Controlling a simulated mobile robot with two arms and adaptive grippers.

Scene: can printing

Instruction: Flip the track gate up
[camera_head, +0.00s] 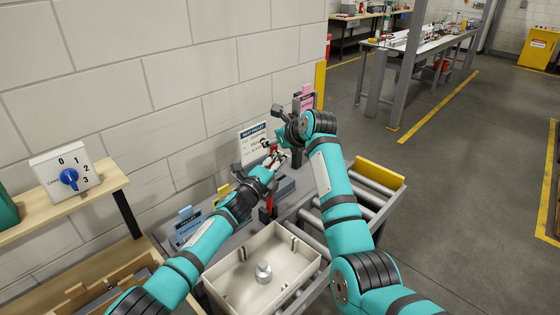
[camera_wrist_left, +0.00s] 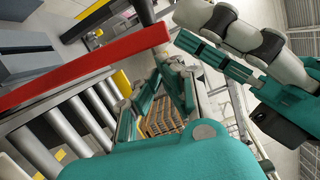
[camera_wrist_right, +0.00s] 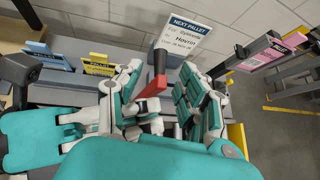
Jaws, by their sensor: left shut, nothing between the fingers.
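The red track gate (camera_wrist_right: 157,86) shows in the right wrist view as a red bar by a dark post, beyond and between my right fingers. In the left wrist view the red bar (camera_wrist_left: 85,66) slants up across the left half, close to my fingers. In the head view it is mostly hidden by my grippers. My left gripper (camera_head: 277,160) is shut and empty beside the gate; its fingers show in the left wrist view (camera_wrist_left: 165,85). My right gripper (camera_head: 268,144) is just above it, with its fingers (camera_wrist_right: 160,95) apart. I see nothing held in it.
A beige tray (camera_head: 222,288) with a metal cylinder (camera_head: 263,272) sits on the rollers (camera_head: 372,188). A yellow end stop (camera_head: 380,173) closes the far end. A "Next pallet" sign (camera_wrist_right: 183,34), blue and yellow cards and a pink card stand along the wall side.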

